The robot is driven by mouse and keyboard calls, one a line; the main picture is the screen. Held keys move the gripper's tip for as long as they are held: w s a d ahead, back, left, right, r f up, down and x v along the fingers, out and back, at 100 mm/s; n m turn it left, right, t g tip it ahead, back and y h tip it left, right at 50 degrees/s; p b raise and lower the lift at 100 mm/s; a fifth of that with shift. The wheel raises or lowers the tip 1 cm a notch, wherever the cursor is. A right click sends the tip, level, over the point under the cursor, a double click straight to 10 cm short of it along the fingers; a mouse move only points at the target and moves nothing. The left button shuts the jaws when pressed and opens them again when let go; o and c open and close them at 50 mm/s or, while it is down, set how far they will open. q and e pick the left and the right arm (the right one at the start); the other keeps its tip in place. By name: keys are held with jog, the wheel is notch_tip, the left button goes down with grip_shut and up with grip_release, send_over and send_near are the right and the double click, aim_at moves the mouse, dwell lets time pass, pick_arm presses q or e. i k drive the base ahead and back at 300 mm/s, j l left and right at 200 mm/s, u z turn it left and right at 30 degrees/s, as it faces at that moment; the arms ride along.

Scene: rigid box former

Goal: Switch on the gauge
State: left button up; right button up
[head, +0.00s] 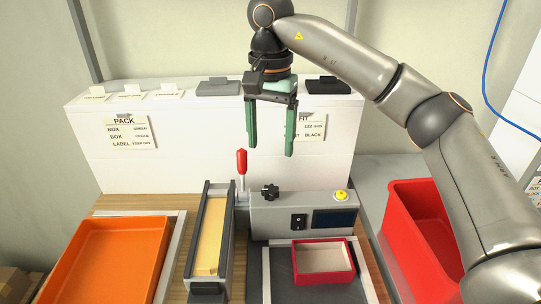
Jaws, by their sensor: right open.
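The gauge (268,217) is a grey box-shaped unit at the middle of the bench. Its front has a black rocker switch (298,222) and a dark, blank-looking display (334,218). A black knob (270,191) and a yellow button (341,196) sit on its top. I cannot tell the switch's position. My right gripper (270,148) has green fingers, points down and is open and empty. It hangs above and behind the gauge, in front of the white panel, apart from the gauge. My left gripper is not in view.
A red-handled lever (241,162) stands left of the gauge beside a channel (211,235) with yellowish pieces. A red open box (324,279) lies in front of the gauge. An orange tray (110,262) is left, a red bin (420,232) right. A white panel (200,150) stands behind.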

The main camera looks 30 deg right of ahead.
aim_at(299, 221)
jog(key=k, duration=1)
